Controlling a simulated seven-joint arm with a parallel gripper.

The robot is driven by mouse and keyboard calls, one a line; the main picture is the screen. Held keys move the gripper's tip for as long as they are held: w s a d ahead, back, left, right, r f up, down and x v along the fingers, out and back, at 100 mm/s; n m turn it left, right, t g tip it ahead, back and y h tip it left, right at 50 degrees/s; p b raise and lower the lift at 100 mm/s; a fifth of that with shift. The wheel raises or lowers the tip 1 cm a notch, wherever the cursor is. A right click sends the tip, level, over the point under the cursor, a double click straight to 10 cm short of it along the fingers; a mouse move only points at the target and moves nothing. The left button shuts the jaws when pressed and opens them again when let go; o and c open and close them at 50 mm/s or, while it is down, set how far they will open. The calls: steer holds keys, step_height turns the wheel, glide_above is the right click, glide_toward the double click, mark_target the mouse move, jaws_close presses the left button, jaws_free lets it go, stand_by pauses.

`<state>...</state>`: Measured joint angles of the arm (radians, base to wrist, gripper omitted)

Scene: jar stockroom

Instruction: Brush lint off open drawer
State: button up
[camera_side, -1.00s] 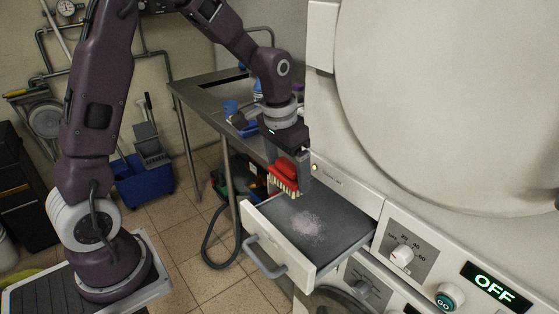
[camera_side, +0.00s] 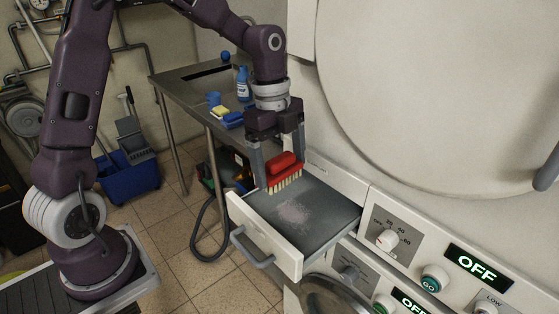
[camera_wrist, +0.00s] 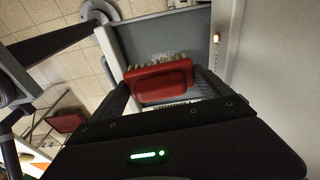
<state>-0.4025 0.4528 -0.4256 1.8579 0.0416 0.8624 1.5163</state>
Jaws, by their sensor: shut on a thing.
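The open drawer (camera_side: 265,238) juts out from the white machine, with a grey floor inside. A pale patch of lint (camera_side: 293,213) lies near the middle of that floor. My gripper (camera_side: 280,166) is shut on a brush with a red back (camera_side: 286,162) and pale bristles, held bristles-down over the drawer's rear left part, behind the lint. I cannot tell whether the bristles touch the floor.
The white machine (camera_side: 425,110) with its round door rises close behind and to the right of the drawer. Its panel has knobs and an OFF display (camera_side: 478,263). A steel table (camera_side: 180,85) with a blue bottle (camera_side: 243,84) stands behind. A blue bucket (camera_side: 130,178) is on the tiled floor.

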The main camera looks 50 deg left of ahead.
steer(key=shift+f, duration=3.6)
steer(key=shift+d+f, duration=0.2)
steer(key=shift+d, duration=0.45)
steer(key=shift+c, duration=1.4)
steer(key=shift+o, duration=0.2)
steer(key=shift+d, duration=4.55)
steer(key=shift+a, duration=5.2)
steer(key=shift+w, duration=0.6)
steer(key=shift+d, duration=5.35)
steer(key=shift+a, duration=5.5)
steer(key=shift+d+r, duration=0.15)
steer(key=shift+r, duration=4)
